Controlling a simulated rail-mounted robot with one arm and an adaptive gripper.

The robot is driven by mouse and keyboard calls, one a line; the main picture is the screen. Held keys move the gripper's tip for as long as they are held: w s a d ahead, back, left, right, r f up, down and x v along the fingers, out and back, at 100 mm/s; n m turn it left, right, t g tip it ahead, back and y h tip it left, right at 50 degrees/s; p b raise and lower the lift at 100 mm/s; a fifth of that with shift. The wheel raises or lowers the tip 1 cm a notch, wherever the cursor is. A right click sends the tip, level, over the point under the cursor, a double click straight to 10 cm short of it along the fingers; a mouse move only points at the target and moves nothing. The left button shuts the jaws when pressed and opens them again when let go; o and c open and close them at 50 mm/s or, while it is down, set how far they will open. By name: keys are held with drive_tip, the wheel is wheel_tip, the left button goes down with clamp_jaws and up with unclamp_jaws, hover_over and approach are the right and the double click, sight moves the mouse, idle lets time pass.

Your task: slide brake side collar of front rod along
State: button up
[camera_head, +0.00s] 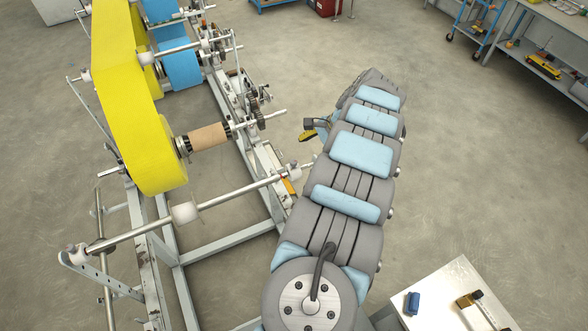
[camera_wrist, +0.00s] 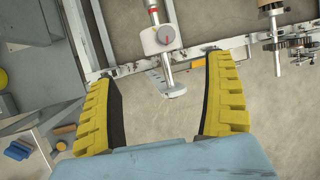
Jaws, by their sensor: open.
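The front rod (camera_head: 235,190) runs across the machine's front in the head view. A white collar (camera_head: 185,212) sits around it, near its middle, and another white piece (camera_head: 78,254) is at its left end. In the wrist view a white collar (camera_wrist: 160,39) with a small grey knob is around the rod (camera_wrist: 167,76), whose capped free end lies between my fingers in the picture. My gripper (camera_wrist: 158,63) is open and empty, with its yellow ribbed fingers apart on either side of the rod. In the head view one yellow finger (camera_head: 308,135) shows beside my arm; the rest is hidden.
A large yellow roll (camera_head: 130,90) and a cardboard core (camera_head: 207,136) on a spindle stand behind the front rod. The grey machine frame (camera_head: 228,243) lies below it. A white table (camera_head: 450,285) with a blue item stands at bottom right.

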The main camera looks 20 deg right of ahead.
sight(294, 171)
drive_tip(key=p+x, duration=0.1)
drive_tip(key=x, duration=0.6)
drive_tip(key=shift+f, duration=0.2)
drive_tip(key=shift+x, duration=2.1)
drive_tip(key=shift+r, duration=0.1)
drive_tip(key=c, duration=1.3)
drive_tip(key=shift+o, duration=0.2)
